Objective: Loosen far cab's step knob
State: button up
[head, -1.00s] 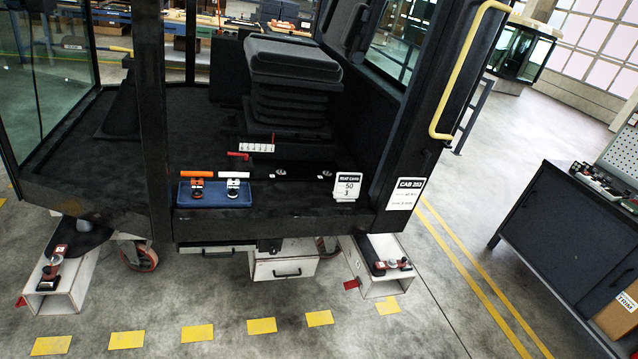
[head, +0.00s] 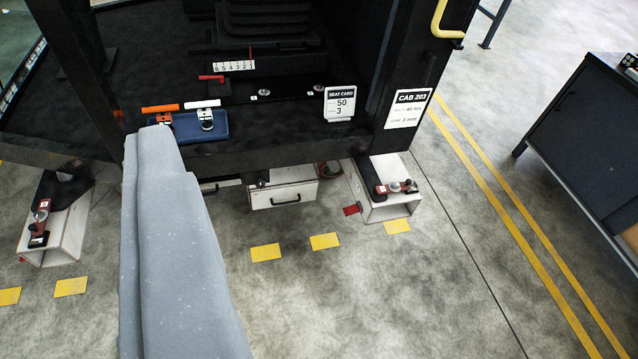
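A dark cab with a card reading CAB 203 (head: 408,108) fills the upper left and middle. Under its right corner, a white box-shaped support (head: 385,205) carries a red and black fitting with a round metal knob (head: 394,187) on top. A similar fitting (head: 41,222) with a knob sits on the white support (head: 55,242) at the left. Which knob is the step knob, and whether this is the far cab, I cannot tell. A grey-blue part of my arm rises at lower left and covers part of the cab's lower edge. My gripper's fingers are not in view.
A blue tray (head: 217,133) with an orange-handled tool (head: 160,108) and a white-handled tool (head: 203,104) lies on the cab floor. A seat card (head: 340,103) stands to its right. A dark cabinet (head: 585,130) stands at right. Floor between cab and cabinet is clear.

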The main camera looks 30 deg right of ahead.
aim_at(259, 183)
jog(key=z, duration=0.4)
jog(key=i, duration=1)
jog(key=u, duration=0.05)
